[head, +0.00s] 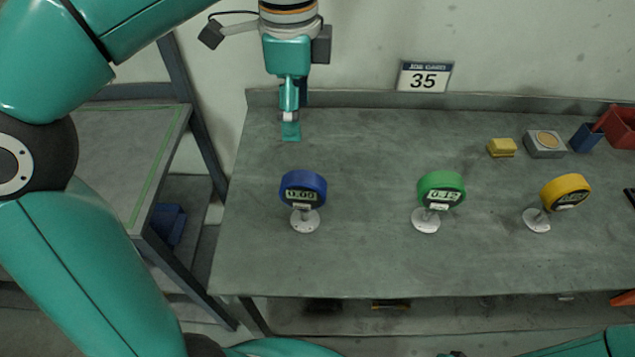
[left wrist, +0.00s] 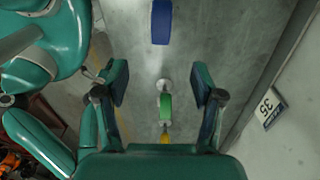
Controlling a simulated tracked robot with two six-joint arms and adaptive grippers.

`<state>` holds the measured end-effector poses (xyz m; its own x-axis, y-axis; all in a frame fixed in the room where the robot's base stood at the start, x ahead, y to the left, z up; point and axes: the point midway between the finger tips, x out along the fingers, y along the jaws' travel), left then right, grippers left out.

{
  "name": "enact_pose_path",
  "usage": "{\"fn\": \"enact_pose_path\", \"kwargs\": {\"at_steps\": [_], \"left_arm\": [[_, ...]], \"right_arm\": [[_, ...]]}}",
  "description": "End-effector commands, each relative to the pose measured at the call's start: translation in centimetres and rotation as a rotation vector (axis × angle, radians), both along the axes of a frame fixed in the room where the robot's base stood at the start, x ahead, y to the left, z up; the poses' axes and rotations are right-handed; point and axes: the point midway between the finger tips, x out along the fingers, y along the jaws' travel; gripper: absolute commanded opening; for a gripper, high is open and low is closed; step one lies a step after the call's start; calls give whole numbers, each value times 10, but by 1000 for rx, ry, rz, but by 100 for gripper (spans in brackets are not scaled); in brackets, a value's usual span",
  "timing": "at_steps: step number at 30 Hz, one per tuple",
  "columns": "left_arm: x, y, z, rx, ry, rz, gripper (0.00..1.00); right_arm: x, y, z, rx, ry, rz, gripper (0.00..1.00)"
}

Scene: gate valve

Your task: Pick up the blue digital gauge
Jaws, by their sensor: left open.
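The blue digital gauge (head: 303,188) stands upright on a round white foot at the left part of the workbench, its display facing me. In the left wrist view the blue gauge (left wrist: 161,22) shows edge-on at the top, beyond the fingertips. My left gripper (head: 291,130) hangs above the bench, behind the blue gauge and apart from it. In the left wrist view the left gripper (left wrist: 160,84) has its two fingers wide apart with nothing between them. My right gripper is not in view.
A green gauge (head: 441,188) and a yellow gauge (head: 566,192) stand to the right on the bench (head: 360,255). A yellow block (head: 501,147), a grey box (head: 545,144) and bins are at back right. A job card (head: 424,77) reading 35 is on the wall.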

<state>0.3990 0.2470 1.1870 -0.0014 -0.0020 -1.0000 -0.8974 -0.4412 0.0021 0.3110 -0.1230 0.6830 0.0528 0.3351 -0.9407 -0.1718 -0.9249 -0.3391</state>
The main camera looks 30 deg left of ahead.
Motion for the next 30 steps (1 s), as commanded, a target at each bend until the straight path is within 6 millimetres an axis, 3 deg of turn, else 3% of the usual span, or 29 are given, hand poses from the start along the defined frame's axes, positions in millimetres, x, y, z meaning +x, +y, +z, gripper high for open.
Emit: {"fn": "enact_pose_path", "kwargs": {"at_steps": [5, 21, 30], "left_arm": [[-3, 0, -4, 3, 3, -13, 68], [-2, 0, -103, 3, 4, -12, 68], [-2, 0, -123, 3, 6, -10, 68]], "right_arm": [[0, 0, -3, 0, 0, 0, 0], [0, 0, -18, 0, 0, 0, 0], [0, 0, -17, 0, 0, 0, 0]]}}
